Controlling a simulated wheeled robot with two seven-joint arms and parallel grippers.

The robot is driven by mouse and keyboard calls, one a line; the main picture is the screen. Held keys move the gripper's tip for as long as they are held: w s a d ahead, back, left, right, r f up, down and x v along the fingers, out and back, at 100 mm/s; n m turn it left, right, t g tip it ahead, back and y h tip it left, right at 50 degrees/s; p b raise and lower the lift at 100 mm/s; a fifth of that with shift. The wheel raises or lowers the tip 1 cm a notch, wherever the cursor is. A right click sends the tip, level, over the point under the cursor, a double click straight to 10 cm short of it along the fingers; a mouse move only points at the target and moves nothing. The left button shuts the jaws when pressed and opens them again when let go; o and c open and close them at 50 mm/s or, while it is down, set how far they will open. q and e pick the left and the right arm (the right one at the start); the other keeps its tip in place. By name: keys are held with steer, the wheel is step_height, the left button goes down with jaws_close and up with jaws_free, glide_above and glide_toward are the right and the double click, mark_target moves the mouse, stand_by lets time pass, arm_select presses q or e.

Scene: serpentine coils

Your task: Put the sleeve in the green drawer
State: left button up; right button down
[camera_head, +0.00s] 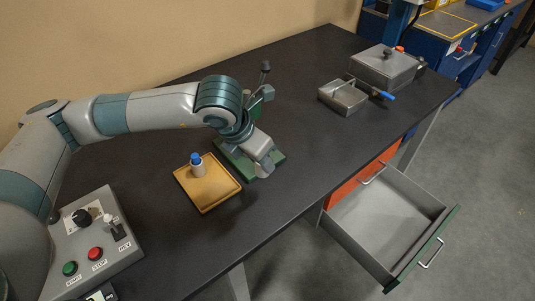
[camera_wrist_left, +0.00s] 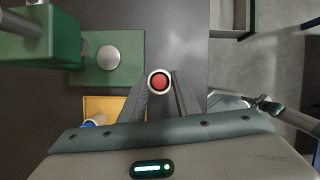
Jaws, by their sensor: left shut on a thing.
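My left gripper (camera_head: 262,170) reaches down over the table beside the green-based fixture. In the wrist view its two fingers (camera_wrist_left: 167,85) are shut on a round pale-rimmed piece with a red centre, which appears to be the sleeve (camera_wrist_left: 158,82). In the head view the held piece is hard to make out. The green drawer (camera_head: 417,250) stands pulled out at the table's right front, its grey inside (camera_head: 375,222) empty. Part of a grey drawer also shows at the top of the wrist view (camera_wrist_left: 230,33). My right gripper is not in view.
A wooden tray (camera_head: 215,203) holds a white cylinder with a blue top (camera_head: 197,166). The fixture's green base (camera_head: 232,158) is beside it. A grey open box (camera_head: 343,98) and a lidded box (camera_head: 385,68) stand farther back. A control box (camera_head: 95,245) is at front left. An orange drawer (camera_head: 365,178) adjoins the green one.

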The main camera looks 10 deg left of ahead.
arm_select(q)
steer(key=m, duration=0.2)
steer(key=s+a+m+g+h, duration=0.1)
steer(key=m, duration=0.1)
steer(key=shift+a+f, duration=0.15)
steer(key=s+a+m+g+y, duration=0.1)
steer(key=s+a+m+g, duration=0.2)
steer(key=m, duration=1)
steer(key=s+a+m+g+y, duration=0.2)
steer(key=s+m+g, duration=0.2)
steer(key=m, duration=0.9)
steer(key=shift+a+g, duration=0.3)
steer(key=shift+a, duration=0.1)
